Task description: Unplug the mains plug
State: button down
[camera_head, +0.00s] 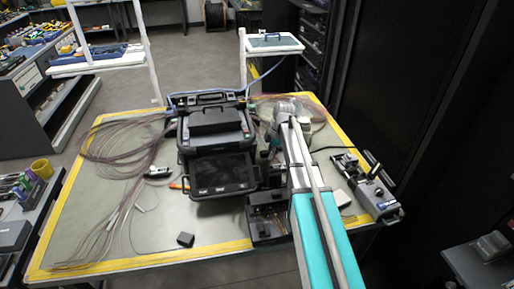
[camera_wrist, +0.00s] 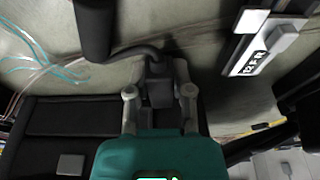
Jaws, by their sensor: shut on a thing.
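The mains plug (camera_wrist: 159,88) is a dark block with a black cable curving off to the left in the wrist view. My gripper (camera_wrist: 159,92) has one finger on each side of the plug and is shut on it. Whether the plug still sits in a socket cannot be told. In the head view my gripper is largely hidden by my own arm, just right of the black fusion splicer (camera_head: 213,122). The plug cannot be made out in the head view.
The workbench (camera_head: 150,220) has a yellow edge. Fibre bundles (camera_head: 125,145) lie left of the splicer. A black tray (camera_head: 265,222) and a small dark block (camera_head: 185,240) are near the front. A grey device (camera_head: 372,195) stands at the right.

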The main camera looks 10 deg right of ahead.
jog(key=shift+f+b, duration=0.4)
jog(key=shift+f, duration=0.05)
jog(key=shift+c, duration=2.1)
grip_release()
jog(key=shift+r, duration=0.15)
jog(key=p+v, duration=0.2)
jog(key=p, duration=0.1)
jog(key=shift+a+r, duration=0.25)
jog(key=shift+r, duration=0.15)
jog(key=w, duration=0.3)
jog(key=shift+w+a+f, duration=0.2)
jog(key=shift+w, duration=0.15)
jog(key=shift+s+a, duration=0.25)
jog(key=shift+a, duration=0.9)
jog(key=shift+a+r+p, duration=0.25)
jog(key=shift+r+p, duration=0.3)
jog(key=shift+r, duration=0.2)
jog(key=p+v, duration=0.7)
jog(key=shift+d+r, duration=0.15)
jog(key=shift+r, duration=0.1)
